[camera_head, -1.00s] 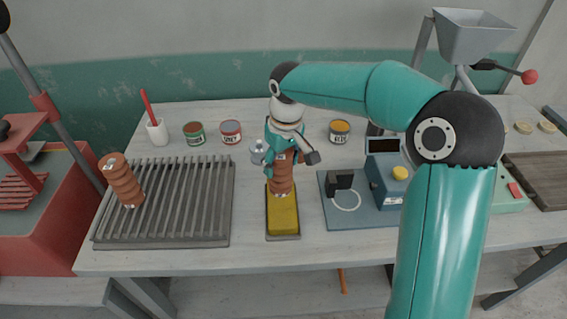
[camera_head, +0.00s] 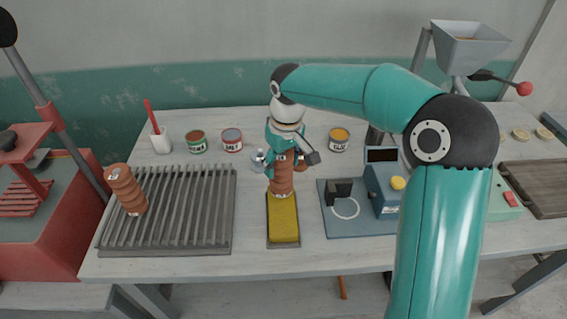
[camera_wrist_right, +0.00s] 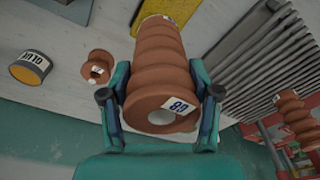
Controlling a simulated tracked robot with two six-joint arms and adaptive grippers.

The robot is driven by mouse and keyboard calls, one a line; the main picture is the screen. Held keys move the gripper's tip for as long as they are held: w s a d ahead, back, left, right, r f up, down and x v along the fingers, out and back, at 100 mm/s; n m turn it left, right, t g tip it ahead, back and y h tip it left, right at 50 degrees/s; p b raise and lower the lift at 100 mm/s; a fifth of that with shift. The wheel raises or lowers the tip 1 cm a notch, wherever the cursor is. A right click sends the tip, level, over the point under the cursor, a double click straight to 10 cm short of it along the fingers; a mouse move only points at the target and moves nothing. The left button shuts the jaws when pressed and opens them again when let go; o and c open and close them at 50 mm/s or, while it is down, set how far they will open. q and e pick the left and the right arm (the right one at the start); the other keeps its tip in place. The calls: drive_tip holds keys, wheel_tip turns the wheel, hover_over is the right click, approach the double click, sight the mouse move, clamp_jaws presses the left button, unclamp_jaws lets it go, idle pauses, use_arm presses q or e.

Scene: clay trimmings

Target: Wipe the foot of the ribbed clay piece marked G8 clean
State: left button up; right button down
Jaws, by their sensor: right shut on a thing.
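My right gripper (camera_head: 283,160) is shut on an upright ribbed clay piece (camera_head: 282,184), seen close up in the right wrist view (camera_wrist_right: 162,65). The white label on its end (camera_wrist_right: 181,106) shows upside down and appears to read G8. Its lower end is at the back end of a yellow sponge block (camera_head: 284,224) in a dark tray (camera_head: 283,245). I cannot tell whether the foot touches the sponge. A yellow patch of the sponge (camera_wrist_right: 164,9) shows beyond the piece in the wrist view. My left gripper is not in view.
Another ribbed piece (camera_head: 126,190) leans on the slatted rack (camera_head: 215,215) at left. A smaller clay piece (camera_wrist_right: 97,67) is near the held one. Glaze tins (camera_head: 232,140), a blue device (camera_head: 384,191) and a red press (camera_head: 45,225) stand around. The bench front is clear.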

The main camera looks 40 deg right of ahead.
drive_tip(key=shift+r+p, duration=1.65)
drive_tip(key=shift+r, duration=0.65)
